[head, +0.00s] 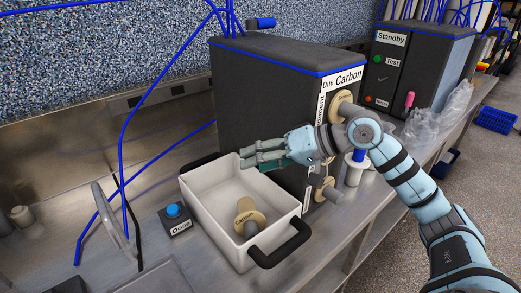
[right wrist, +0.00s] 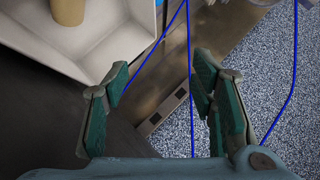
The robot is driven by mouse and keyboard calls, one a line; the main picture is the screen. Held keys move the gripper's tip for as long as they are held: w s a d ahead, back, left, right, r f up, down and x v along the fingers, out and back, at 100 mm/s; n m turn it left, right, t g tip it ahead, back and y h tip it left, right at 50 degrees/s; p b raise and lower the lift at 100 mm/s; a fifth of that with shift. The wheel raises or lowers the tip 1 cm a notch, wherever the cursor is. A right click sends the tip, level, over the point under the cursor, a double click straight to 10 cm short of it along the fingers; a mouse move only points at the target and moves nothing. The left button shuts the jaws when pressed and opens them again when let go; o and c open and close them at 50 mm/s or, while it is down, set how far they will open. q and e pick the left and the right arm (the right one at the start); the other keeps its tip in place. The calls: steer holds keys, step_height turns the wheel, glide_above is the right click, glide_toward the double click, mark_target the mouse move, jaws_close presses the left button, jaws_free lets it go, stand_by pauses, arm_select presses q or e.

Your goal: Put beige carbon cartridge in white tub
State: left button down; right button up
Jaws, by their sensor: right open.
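A beige cartridge (head: 248,221) labelled Carbon lies tilted inside the white tub (head: 208,219), near its front right end. In the right wrist view the tub (right wrist: 100,35) fills the upper left, with part of the beige cartridge (right wrist: 68,10) at the top edge. My right gripper (head: 248,155) reaches in from the right, above the tub's back right side and in front of the dark machine. Its two green-padded fingers (right wrist: 160,66) are apart with nothing between them. My left gripper is not in view.
The dark machine (head: 250,95) labelled Due Carbon stands behind the tub, with beige round parts on its right face. A Dose button box (head: 175,218) sits left of the tub. Blue tubes hang at the left. A Standby unit (head: 420,60) and clear plastic bags (head: 430,125) are at right.

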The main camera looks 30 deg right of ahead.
step_height(320, 180, up, 7)
steer(key=shift+r, duration=0.25)
